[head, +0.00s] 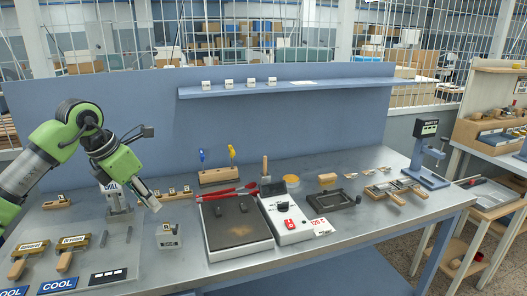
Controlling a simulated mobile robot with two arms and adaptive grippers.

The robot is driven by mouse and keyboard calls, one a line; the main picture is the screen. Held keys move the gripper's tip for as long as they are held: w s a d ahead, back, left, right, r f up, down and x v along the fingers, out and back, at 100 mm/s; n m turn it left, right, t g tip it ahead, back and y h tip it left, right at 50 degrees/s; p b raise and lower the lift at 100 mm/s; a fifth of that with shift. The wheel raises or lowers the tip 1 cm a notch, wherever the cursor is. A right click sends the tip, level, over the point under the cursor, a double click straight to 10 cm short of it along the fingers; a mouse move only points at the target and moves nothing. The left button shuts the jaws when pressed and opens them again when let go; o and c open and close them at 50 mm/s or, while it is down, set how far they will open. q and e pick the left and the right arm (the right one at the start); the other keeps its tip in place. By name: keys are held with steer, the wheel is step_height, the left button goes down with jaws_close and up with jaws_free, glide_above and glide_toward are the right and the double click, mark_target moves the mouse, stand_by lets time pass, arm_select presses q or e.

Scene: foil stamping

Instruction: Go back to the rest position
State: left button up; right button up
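My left gripper (150,202) hangs at the end of the green arm on the left side of the head view. Its fingers point down and to the right above the left part of the workbench (210,263). I see nothing clearly held between them, and their gap is too small to judge. A grey stand (117,208) is close to its left and a small grey block-like device (168,236) is below it. My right gripper is not in view.
A hot plate (237,229) with red-handled tongs (228,193) and a white control box (287,219) occupy the middle. Wooden-handled tools lie left and right. A blue press (428,168) stands at the right end. A shelf (300,85) crosses the back panel. The front strip is mostly clear.

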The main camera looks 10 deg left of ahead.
arm_select(q)
steer(key=w+d+f+m+t+h, duration=0.2)
steer(key=d+h, duration=0.5)
steer(key=d, duration=1.6)
steer(key=s+d+r+n+t+h, duration=0.2)
steer(key=d+r+n+t+h, duration=0.3)
steer(key=d+r+n+h, duration=0.55)
steer(key=w+a+f+n+t+y, duration=0.3)
steer(key=a+f+n+t+y, duration=0.5)
steer(key=n+y, duration=0.65)
steer(key=s+a+f+n+g+y, duration=0.2)
steer(key=s+a+f+n+y, duration=0.1)
steer(key=f+n, duration=0.3)
steer(key=s+a+f+n+g+y, duration=0.15)
steer(key=a+f+n, duration=0.25)
steer(key=f, duration=0.4)
steer(key=s+d+f+n+g, duration=0.1)
steer(key=s+f+n+g, duration=0.35)
steer(key=s+f, duration=0.75)
steer(key=s+d+f+n+g, duration=0.1)
steer(key=s+f+g, duration=0.65)
steer(key=s, duration=0.75)
step_height(320, 180, down, 26)
steer(key=s+g, duration=0.2)
steer(key=s+a+f, duration=0.3)
steer(key=s+f, duration=1.3)
steer(key=s, duration=0.1)
steer(key=shift+s+f+g, duration=0.35)
